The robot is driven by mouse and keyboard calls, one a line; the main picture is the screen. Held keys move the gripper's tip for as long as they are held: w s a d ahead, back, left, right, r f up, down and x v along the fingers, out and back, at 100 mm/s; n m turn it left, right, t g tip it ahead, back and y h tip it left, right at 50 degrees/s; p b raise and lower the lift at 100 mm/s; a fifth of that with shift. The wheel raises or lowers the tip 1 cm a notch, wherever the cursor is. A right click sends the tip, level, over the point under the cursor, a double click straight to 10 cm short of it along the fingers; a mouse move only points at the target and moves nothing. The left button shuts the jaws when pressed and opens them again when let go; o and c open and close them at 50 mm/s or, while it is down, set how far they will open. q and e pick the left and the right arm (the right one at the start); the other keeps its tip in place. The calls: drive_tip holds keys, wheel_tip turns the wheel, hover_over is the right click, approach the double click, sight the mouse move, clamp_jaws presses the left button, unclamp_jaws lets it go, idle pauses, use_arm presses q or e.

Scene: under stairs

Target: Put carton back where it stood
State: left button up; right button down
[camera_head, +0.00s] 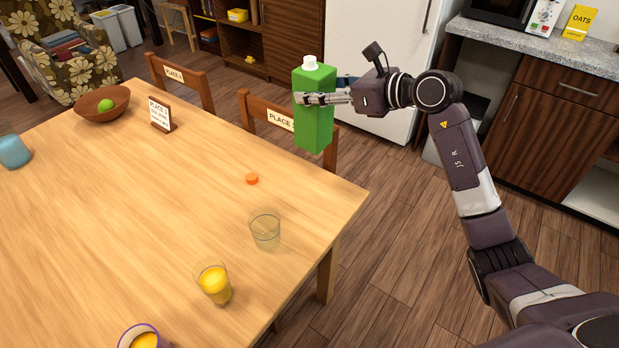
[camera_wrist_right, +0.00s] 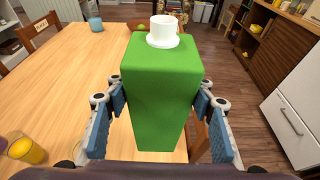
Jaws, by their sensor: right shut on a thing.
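A green carton (camera_head: 317,105) with a white cap is held upright in my right gripper (camera_head: 322,98), above the far right edge of the wooden table (camera_head: 190,190). In the right wrist view the carton (camera_wrist_right: 160,90) fills the middle, between the blue pads of my right gripper (camera_wrist_right: 160,105), which are shut on its sides. Its base shows clear of the tabletop in the head view. My left gripper is not in view.
An orange cap (camera_head: 252,179), an empty glass (camera_head: 265,230) and a glass of yellow drink (camera_head: 214,284) stand near the table's right edge. A bowl (camera_head: 103,104) with a green fruit, a card stand (camera_head: 161,115) and a blue glass (camera_head: 13,148) stand farther left. The table's middle is clear.

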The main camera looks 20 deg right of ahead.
sight(325, 143)
wheel_tip(325, 143, down, 14)
drive_tip(key=shift+f+p, duration=0.25)
drive_tip(key=shift+p, duration=0.3)
wheel_tip(325, 143, down, 5)
drive_tip(key=shift+d+r, duration=0.1)
drive_tip(key=c, duration=1.4)
unclamp_jaws()
drive_tip(key=shift+s+f, duration=0.1)
drive_tip(key=shift+f, duration=0.25)
drive_tip(key=o, duration=0.5)
drive_tip(key=shift+r, duration=0.1)
